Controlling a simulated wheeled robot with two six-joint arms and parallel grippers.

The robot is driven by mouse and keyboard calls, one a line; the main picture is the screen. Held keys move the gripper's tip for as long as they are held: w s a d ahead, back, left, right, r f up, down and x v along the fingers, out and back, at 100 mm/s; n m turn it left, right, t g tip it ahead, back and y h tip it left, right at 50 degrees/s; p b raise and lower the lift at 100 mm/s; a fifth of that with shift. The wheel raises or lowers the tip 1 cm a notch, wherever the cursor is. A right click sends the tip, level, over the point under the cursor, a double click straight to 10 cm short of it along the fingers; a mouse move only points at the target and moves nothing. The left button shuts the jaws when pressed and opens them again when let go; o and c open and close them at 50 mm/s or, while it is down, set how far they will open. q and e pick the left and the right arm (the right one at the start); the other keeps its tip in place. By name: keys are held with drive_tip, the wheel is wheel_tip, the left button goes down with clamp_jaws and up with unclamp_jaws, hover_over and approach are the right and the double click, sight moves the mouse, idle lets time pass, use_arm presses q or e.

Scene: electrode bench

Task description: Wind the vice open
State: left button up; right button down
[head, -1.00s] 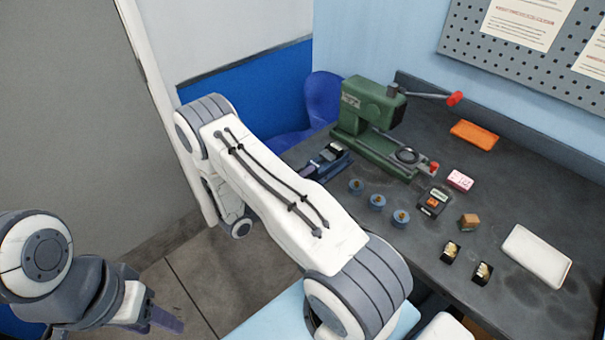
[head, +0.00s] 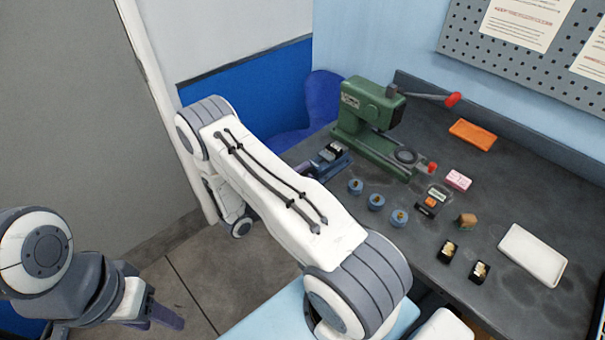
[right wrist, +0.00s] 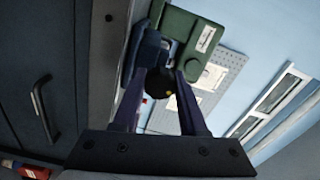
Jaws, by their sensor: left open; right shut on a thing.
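The blue vice (head: 331,157) stands at the near left edge of the bench, in front of the green press (head: 365,120). Its blue body also shows in the right wrist view (right wrist: 150,48). My right gripper (right wrist: 160,88) is shut on the dark round vice handle end (right wrist: 159,81), which sits between its two fingertips. My right arm hides this gripper and the handle in the head view. My left gripper (head: 160,318) hangs low at the lower left, open and empty, away from the bench over the floor.
Several blue round pieces (head: 376,201) stand right of the vice. A small black box (head: 431,201), a pink pad (head: 458,180), an orange tray (head: 472,135) and a white tray (head: 532,255) lie on the bench. The press lever has a red knob (head: 452,99). Floor is free at left.

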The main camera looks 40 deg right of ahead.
drive_tip(key=shift+n, duration=0.4)
drive_tip(key=shift+c, duration=2.3)
unclamp_jaws()
drive_tip(key=a+b, duration=0.3)
drive_tip(key=a, duration=0.7)
drive_tip(key=shift+s+a, duration=0.25)
drive_tip(key=shift+s, duration=0.1)
